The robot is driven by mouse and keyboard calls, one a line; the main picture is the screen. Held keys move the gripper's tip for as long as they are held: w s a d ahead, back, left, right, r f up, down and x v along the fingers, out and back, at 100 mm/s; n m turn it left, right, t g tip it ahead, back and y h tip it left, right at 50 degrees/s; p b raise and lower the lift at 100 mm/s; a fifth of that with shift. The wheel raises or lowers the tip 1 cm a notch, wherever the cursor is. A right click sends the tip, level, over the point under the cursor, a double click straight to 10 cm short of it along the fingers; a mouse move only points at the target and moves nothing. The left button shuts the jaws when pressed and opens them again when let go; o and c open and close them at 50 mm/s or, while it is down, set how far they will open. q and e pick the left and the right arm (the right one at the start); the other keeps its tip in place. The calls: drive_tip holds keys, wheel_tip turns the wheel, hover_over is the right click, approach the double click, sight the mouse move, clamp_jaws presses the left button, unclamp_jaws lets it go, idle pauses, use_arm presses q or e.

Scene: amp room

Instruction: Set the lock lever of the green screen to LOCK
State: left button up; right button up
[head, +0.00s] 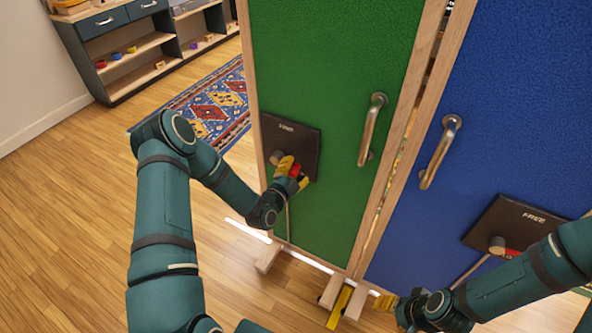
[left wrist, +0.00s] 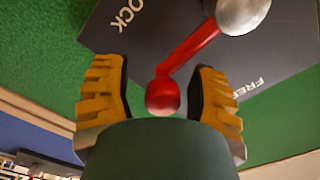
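The green screen (head: 335,60) stands upright, with a dark lock plate (head: 308,137) low on its left side. FREE is printed at the plate's top; LOCK shows in the left wrist view (left wrist: 128,14). The red lock lever (left wrist: 186,55) runs from a round metallic pivot (left wrist: 242,12) to a ball knob (left wrist: 163,95), between the two words. My left gripper (head: 292,170) is at the plate, its yellow fingers open on either side of the knob, with gaps showing. My right gripper (head: 388,303) is low before the blue screen, mostly hidden; its opening is unclear.
The blue screen (head: 520,100) stands close on the right, with its own FREE plate (head: 512,228) and lever. Metal handles (head: 373,130) stick out from both screens. Wooden feet (head: 335,292) sit on the floor. A rug (head: 210,103) and shelf (head: 135,62) are behind; the left floor is clear.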

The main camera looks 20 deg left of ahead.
use_arm(q)
drive_tip(key=shift+r, duration=0.1)
drive_tip(key=s, duration=1.2)
drive_tip(key=shift+a, duration=0.45)
drive_tip(key=s+d+f+n+g+h, duration=0.2)
drive_tip(key=d+f+n+g, duration=0.4)
drive_tip(key=d, duration=0.4)
drive_tip(key=s+d+f+n+g, duration=0.1)
drive_tip(key=s+d+n+g, duration=0.6)
drive_tip(key=s+g, duration=0.3)
drive_tip(key=s+d, duration=0.1)
drive_tip(key=s, duration=0.2)
drive_tip(key=shift+d+f+h, duration=0.15)
drive_tip(key=shift+d+h, duration=0.15)
drive_tip(key=shift+d, duration=0.05)
